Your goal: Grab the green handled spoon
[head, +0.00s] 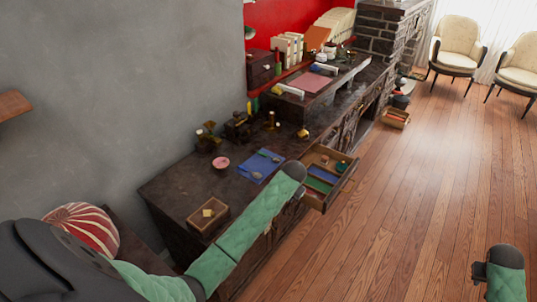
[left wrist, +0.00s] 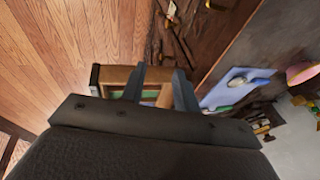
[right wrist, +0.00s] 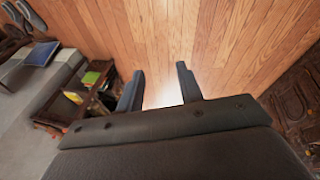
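A blue cloth (head: 251,168) lies on the dark counter with small objects on it. In the left wrist view the cloth (left wrist: 228,92) carries a small green item (left wrist: 219,109) and a pale rounded one (left wrist: 262,81). I cannot tell for certain which is the green handled spoon. My left gripper (left wrist: 160,76) is open and empty, above the open drawer beside the cloth; in the head view my arm mostly hides it. My right gripper (head: 478,271) is at the lower right over the floor, away from the counter. In the right wrist view its fingers (right wrist: 158,75) are apart and empty.
An open wooden drawer (head: 349,178) with green and blue contents juts from the counter (head: 172,184). A small wooden box (head: 196,221), a pink bowl (head: 221,163) and dark brass-like items (head: 238,128) stand near the cloth. The wooden floor (head: 420,190) at right is clear.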

